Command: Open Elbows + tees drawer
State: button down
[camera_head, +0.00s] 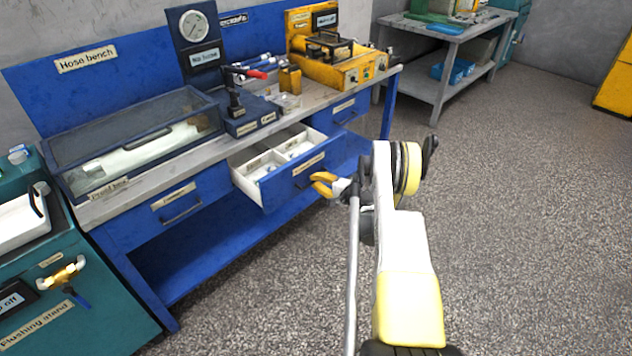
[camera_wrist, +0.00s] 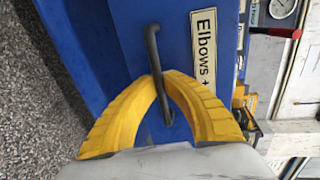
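The Elbows + tees drawer (camera_head: 278,193) is the blue middle drawer of the hose bench. It stands pulled out, with its white compartments (camera_head: 268,160) showing. Its label shows partly in the wrist view (camera_wrist: 205,55), reading "Elbows +". My gripper (camera_head: 316,182) is at the drawer's front. In the wrist view, its yellow fingers (camera_wrist: 166,78) come together around the dark bar handle (camera_wrist: 154,50), with the bar between the tips. The gripper looks shut on the handle. In the head view, the grip on the handle is too small to make out.
A shut drawer (camera_head: 180,205) is left of the open one, and another (camera_head: 345,108) is right of it. The bench top (camera_head: 150,195) carries a clear-lidded case, a gauge stand and a yellow machine (camera_head: 350,72). The speckled floor (camera_head: 510,180) in front and right is clear.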

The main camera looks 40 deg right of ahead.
jog(key=c, duration=1.5)
grip_release()
jog(key=shift+r, duration=0.15)
jog(key=v, duration=0.7)
jog(key=shift+s, duration=0.25)
